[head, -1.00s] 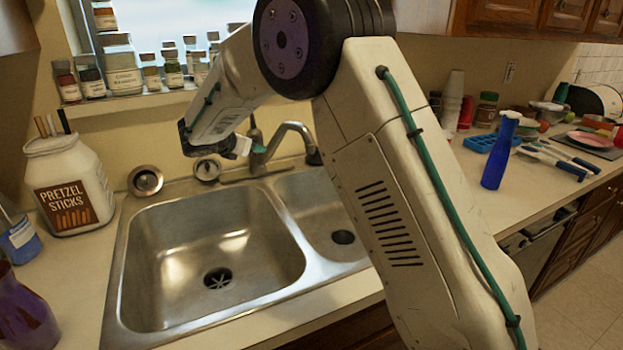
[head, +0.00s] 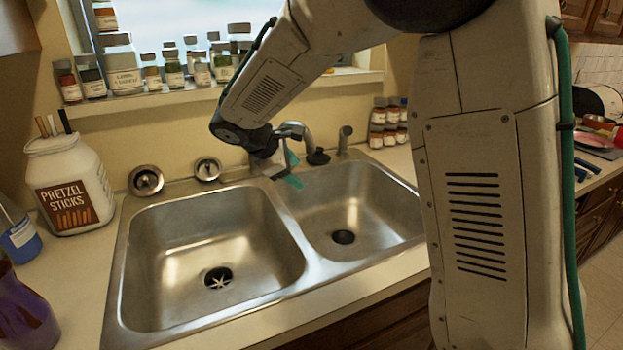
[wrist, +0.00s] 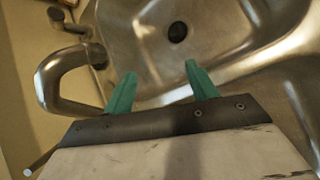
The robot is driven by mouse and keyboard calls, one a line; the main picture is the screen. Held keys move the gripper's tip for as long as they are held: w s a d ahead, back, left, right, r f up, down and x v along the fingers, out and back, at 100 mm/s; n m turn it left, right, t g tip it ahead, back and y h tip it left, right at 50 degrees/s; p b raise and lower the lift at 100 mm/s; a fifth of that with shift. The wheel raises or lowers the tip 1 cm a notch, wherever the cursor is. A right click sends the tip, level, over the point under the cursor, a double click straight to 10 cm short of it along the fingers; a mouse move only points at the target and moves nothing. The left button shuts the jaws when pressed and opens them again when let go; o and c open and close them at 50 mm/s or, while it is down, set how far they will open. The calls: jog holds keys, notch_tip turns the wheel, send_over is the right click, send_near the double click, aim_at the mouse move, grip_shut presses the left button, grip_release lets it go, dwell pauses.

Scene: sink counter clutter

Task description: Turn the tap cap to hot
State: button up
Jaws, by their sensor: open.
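The metal tap stands behind the sink; its curved spout (head: 299,130) shows in the head view beside my gripper. The tap's body and cap are hidden there behind my gripper. In the wrist view the spout (wrist: 52,78) curves at the left of the fingers, its dark outlet pointing at the basin. A thin lever (wrist: 42,162) at the lower left edge may belong to the cap; I cannot tell how it is turned. My gripper (head: 288,173) is open and empty at the tap, above the sink's back rim. Its teal fingers (wrist: 161,72) are apart with nothing between them.
The double sink has a left basin (head: 175,260) and a right basin (head: 385,205), both empty. A side sprayer (head: 345,138) stands right of the tap. Two strainers (head: 145,180) lie at the back left. A pretzel jar (head: 68,185) stands left; several spice jars line the sill.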

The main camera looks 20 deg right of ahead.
jog(key=s+d+r+m+g+y, duration=0.1)
jog(key=s+m, duration=0.2)
jog(key=s, duration=0.4)
jog(key=shift+s+g, duration=0.3)
jog(key=shift+s, duration=0.1)
jog(key=shift+d+r, duration=0.1)
